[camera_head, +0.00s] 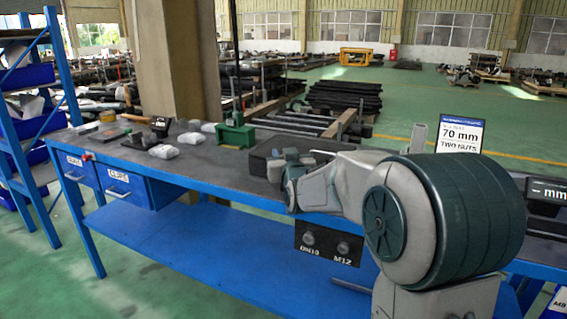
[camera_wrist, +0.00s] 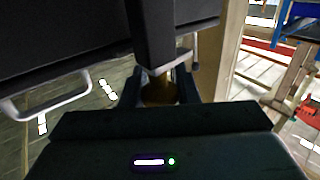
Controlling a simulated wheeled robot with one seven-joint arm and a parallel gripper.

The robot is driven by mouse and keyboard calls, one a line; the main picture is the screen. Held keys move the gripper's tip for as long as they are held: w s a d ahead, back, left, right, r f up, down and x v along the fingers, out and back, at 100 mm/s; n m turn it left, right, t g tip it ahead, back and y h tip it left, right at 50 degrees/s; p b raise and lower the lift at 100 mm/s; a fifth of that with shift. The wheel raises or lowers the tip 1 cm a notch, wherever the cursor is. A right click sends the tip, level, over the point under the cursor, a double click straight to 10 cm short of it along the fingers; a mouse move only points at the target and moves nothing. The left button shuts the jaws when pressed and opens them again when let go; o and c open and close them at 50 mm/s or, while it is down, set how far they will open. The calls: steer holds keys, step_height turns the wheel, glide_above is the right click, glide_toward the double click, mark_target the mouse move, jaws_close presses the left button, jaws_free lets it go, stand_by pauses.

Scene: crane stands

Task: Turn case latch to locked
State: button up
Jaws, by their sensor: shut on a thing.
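The dark case (camera_head: 258,158) stands on the bench just left of my arm. In the wrist view its dark side (camera_wrist: 60,40) fills the upper left, with a pale metal handle (camera_wrist: 45,108) at left. A dark upright strip (camera_wrist: 150,35) runs down the middle to a brass-coloured latch piece (camera_wrist: 158,94). My gripper (camera_wrist: 158,80) has a finger on each side of this piece and is shut on it. In the head view my gripper (camera_head: 284,160) is at the case, partly hidden by my arm. I cannot tell the latch's angle or any lock marking.
A sign (camera_head: 459,134) reading 70 mm stands behind my arm. A second display (camera_head: 546,192) is at the far right.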

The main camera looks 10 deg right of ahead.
steer(key=shift+f+m+h+b, duration=0.15)
steer(key=shift+m+h+b, duration=0.15)
steer(key=shift+m+h, duration=0.4)
steer(key=m+h, duration=0.1)
steer(key=h, duration=0.1)
steer(key=shift+h+p, duration=0.3)
steer(key=shift+h, duration=0.1)
steer(key=m+g+h+p, duration=0.4)
steer(key=g+p, duration=0.1)
steer(key=s+d+m+g+h+p, duration=0.1)
steer(key=m+g+h+p, duration=0.3)
steer(key=m+h+p, duration=0.1)
steer(key=m+g+h+p, duration=0.4)
steer(key=g+p, duration=0.1)
steer(key=p, duration=0.1)
steer(key=shift+s+d+m+g+h, duration=0.25)
steer(key=shift+d+m+g+h, duration=0.05)
steer(key=shift+d+h, duration=0.1)
steer(key=shift+g, duration=0.3)
steer(key=o, duration=1)
